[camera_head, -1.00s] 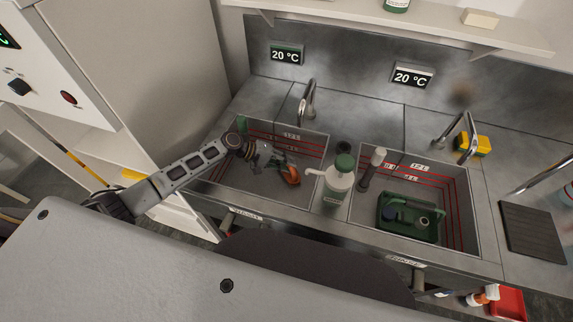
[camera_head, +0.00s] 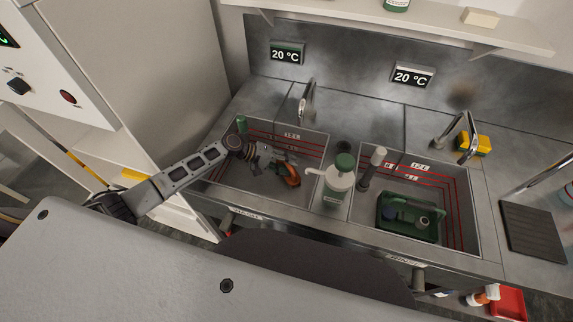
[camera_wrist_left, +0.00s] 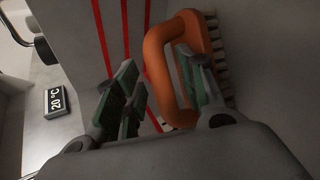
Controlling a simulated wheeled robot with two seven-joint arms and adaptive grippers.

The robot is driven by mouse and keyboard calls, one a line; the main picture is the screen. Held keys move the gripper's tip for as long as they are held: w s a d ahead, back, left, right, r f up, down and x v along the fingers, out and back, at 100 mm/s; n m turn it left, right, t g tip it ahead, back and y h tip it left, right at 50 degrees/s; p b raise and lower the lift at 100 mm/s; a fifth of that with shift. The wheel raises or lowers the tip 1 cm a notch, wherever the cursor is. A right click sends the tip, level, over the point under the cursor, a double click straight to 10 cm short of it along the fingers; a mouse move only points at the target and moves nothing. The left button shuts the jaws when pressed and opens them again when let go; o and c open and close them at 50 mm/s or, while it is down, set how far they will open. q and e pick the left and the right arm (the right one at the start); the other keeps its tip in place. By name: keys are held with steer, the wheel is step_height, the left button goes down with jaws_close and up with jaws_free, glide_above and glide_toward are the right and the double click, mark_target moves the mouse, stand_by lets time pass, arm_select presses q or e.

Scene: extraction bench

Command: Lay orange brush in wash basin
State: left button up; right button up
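The orange brush (camera_head: 291,175) is inside the left basin, the wash basin (camera_head: 232,180), near its right side. In the left wrist view the brush (camera_wrist_left: 158,70) shows its looped handle and pale bristles at the right. My left gripper (camera_head: 268,161) reaches into the wash basin, just left of the brush. In the left wrist view its fingers (camera_wrist_left: 163,92) are spread, one on each side of the handle's near bar, with gaps visible. The right finger overlaps the loop's opening. Whether the brush touches the basin floor is hard to tell. My right gripper is not in view.
Faucets (camera_head: 307,100) rise behind both basins. A yellow sponge (camera_head: 476,145) lies at the back right.

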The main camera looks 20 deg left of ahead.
arm_select(q)
steer(key=shift+r, duration=0.15)
steer(key=shift+s+a+r+p, duration=0.15)
steer(key=shift+a+r+p, duration=0.15)
steer(key=shift+a+p, duration=0.15)
steer(key=p+v, duration=0.2)
steer(key=v, duration=0.4)
steer(key=shift+a, duration=0.2)
steer(key=shift+s+d+r, duration=0.1)
stand_by(0.5)
